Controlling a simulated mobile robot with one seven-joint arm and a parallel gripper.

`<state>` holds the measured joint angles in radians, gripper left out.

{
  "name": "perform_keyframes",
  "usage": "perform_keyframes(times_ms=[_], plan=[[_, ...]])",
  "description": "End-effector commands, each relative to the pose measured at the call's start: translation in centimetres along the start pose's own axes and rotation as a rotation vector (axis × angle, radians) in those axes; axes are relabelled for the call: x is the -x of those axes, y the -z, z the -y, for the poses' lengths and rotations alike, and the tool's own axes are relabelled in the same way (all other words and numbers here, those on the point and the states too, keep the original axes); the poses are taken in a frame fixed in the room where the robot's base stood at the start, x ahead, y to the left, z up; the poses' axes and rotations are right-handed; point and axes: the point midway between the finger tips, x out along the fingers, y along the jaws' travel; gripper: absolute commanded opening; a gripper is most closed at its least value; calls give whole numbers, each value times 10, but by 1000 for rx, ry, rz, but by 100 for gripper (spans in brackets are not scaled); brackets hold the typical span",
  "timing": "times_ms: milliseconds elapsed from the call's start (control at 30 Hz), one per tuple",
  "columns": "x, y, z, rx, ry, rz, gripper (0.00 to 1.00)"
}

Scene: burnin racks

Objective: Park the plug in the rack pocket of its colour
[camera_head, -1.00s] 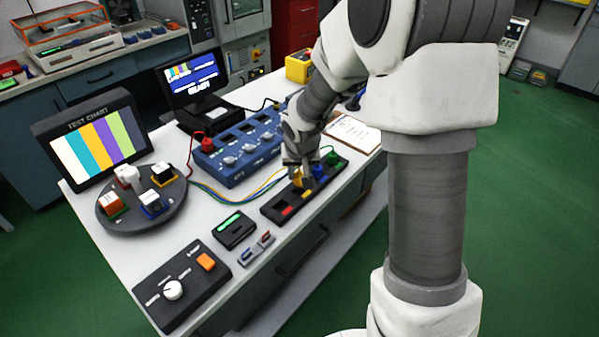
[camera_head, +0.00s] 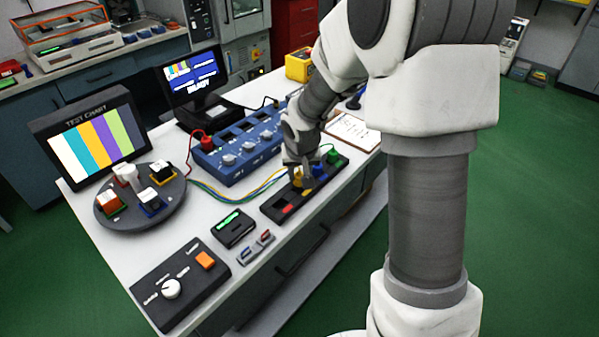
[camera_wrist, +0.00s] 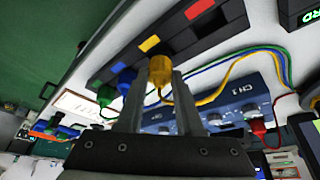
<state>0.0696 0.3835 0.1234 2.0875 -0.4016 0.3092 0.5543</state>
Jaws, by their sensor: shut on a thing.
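My gripper (camera_wrist: 160,92) is shut on the yellow plug (camera_wrist: 160,72), which sits between the fingertips with its yellow cable trailing away. The plug is over the black rack (camera_head: 274,207), in line with the yellow mark (camera_wrist: 149,43). I cannot tell whether it is in the pocket or just above it, as the pocket is hidden. In the head view, the yellow plug (camera_head: 297,175) shows partly below my gripper. The blue plug (camera_wrist: 122,76) and green plug (camera_wrist: 106,95) stand in the rack beside it. The red-marked pocket (camera_wrist: 199,9) has no plug.
A blue instrument box (camera_head: 232,160) with knobs and a red plug (camera_head: 207,144) stands behind the rack. Coloured cables (camera_head: 235,194) lie between them. A clipboard (camera_head: 352,131) lies to the right. A small black display box (camera_head: 233,228) stands in front left.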

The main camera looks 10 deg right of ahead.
Motion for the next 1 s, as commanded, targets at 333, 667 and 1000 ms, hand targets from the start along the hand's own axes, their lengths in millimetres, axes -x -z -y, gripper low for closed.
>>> perform_keyframes(times_ms=[333, 667, 1000], plan=[[-8, -3, 0, 0, 0, 0, 0], [-14, -6, 0, 0, 0, 0, 0], [-14, -6, 0, 0, 0, 0, 70]])
